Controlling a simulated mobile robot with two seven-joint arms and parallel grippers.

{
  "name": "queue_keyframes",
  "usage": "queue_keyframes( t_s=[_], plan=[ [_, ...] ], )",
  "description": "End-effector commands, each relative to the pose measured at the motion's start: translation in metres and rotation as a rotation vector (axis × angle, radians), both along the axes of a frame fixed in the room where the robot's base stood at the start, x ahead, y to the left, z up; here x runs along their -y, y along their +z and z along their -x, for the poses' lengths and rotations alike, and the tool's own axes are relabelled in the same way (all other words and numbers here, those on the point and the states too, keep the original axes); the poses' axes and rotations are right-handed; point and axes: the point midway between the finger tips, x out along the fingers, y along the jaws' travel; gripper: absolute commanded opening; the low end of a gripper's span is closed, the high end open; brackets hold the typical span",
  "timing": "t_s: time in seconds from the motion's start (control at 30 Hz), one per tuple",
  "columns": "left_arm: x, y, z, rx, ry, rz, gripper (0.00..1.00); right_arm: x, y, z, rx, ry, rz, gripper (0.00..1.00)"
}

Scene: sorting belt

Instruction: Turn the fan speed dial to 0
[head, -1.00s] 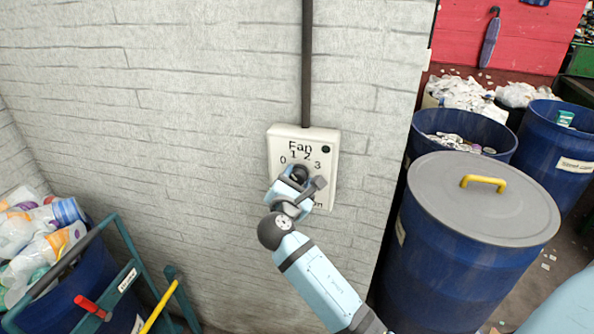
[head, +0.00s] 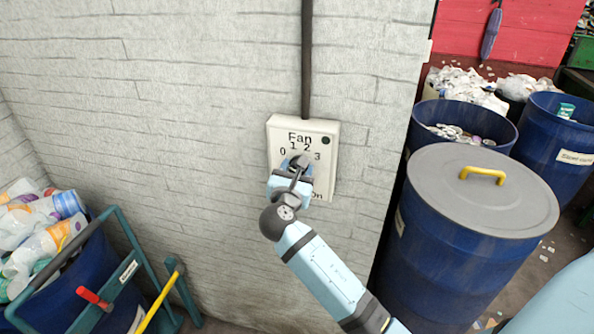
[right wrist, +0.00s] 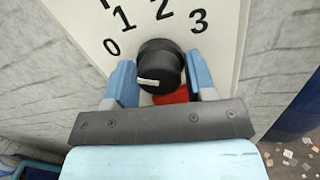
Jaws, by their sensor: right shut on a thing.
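The white fan box (head: 329,165) is on the brick wall, marked "Fan" with 0, 1, 2 and 3 in an arc. In the right wrist view its black dial (right wrist: 160,62) has a white mark pointing left, towards the side of the 0; exact alignment is hard to tell. My right gripper (right wrist: 161,85) is shut on the dial, with one light-blue finger on each side. In the head view the gripper (head: 295,170) covers much of the dial. A red part (right wrist: 172,96) of the box shows below the dial. My left gripper is out of view.
A dark pipe (head: 306,60) runs up the wall from the box. A lidded blue barrel (head: 455,255) stands close on the right, with open barrels behind. A blue bin of bottles (head: 60,290) and a teal frame are at lower left. The wall left of the box is clear.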

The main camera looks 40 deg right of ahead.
Motion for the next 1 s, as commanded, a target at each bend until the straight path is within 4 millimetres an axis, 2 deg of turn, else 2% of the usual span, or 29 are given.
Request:
queue_keyframes(
  t_s=[0.2, 0.23, 0.27, 0.3, 0.67, 0.77, 1.0],
  plan=[
    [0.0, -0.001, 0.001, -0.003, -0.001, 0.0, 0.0, 0.001, 0.002, 0.0, 0.003, -0.001, 0.002, 0.27],
    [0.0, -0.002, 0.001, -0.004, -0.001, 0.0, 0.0, 0.001, 0.002, 0.0, 0.003, -0.001, 0.002, 0.57],
    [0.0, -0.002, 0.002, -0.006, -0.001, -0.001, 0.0, 0.001, 0.002, 0.0, 0.003, -0.001, 0.002, 0.64],
    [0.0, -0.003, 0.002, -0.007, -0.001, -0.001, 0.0, 0.001, 0.002, 0.0, 0.003, -0.001, 0.002, 0.67],
    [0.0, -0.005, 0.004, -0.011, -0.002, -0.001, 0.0, -0.005, 0.0, 0.004, 0.001, 0.001, 0.0, 0.67],
    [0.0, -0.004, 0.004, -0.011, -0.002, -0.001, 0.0, -0.015, -0.002, 0.014, -0.001, 0.001, -0.002, 0.67],
    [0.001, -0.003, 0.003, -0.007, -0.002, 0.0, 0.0, -0.056, -0.004, 0.05, -0.001, 0.0, -0.003, 0.67]
  ],
)
